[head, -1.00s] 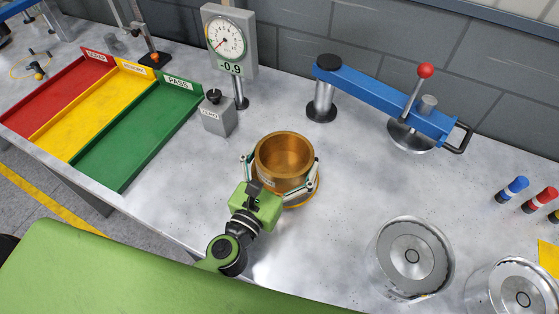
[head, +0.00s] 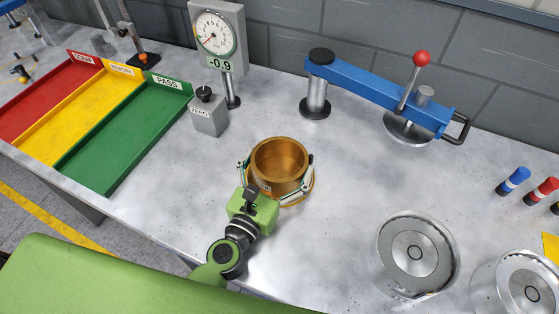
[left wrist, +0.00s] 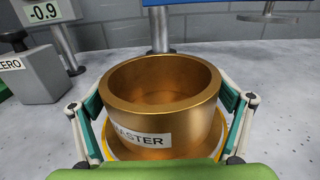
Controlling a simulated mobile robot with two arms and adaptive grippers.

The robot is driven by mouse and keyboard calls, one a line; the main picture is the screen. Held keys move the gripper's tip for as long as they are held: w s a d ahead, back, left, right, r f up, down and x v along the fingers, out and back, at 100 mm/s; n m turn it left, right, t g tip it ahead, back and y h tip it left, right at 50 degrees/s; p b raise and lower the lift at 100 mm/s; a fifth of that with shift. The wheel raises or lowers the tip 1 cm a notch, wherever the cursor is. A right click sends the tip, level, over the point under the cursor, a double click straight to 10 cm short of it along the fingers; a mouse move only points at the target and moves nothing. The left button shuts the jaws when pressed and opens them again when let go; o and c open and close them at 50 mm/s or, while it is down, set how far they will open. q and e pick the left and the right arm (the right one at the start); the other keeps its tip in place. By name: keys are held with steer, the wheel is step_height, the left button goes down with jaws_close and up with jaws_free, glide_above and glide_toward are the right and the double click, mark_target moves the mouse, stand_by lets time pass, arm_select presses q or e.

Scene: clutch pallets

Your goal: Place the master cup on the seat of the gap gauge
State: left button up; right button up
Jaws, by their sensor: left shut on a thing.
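A yellow ring shows around the cup's foot; I cannot tell whether the cup touches the table. My right gripper is not in view.
A dial gauge (head: 215,40) reading -0.9 and a ZERO block (head: 208,112) stand behind left of the cup. Red, yellow and green trays (head: 125,140) lie left. Two round metal parts (head: 415,254) stand front right, markers (head: 513,181) beyond.

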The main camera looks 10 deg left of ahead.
mark_target(268, 186)
arm_select(q)
steer(key=o, duration=1.8)
steer(key=shift+s, duration=0.1)
steer(key=shift+r, duration=0.1)
steer(key=s+b, duration=0.1)
steer(key=s, duration=0.2)
steer(key=s+a+b, duration=0.1)
steer(key=s+b, duration=0.1)
steer(key=s, duration=0.2)
steer(key=s+a+b, duration=0.1)
steer(key=s+b, duration=0.1)
steer(key=s, duration=0.1)
steer(key=shift+s+f, duration=0.15)
steer(key=shift+f, duration=0.1)
steer(key=shift+s+a+r+b, duration=0.1)
steer(key=shift+s+r+b, duration=0.15)
steer(key=shift+s+b, duration=0.4)
steer(key=shift+s, duration=0.1)
steer(key=shift+r, duration=0.1)
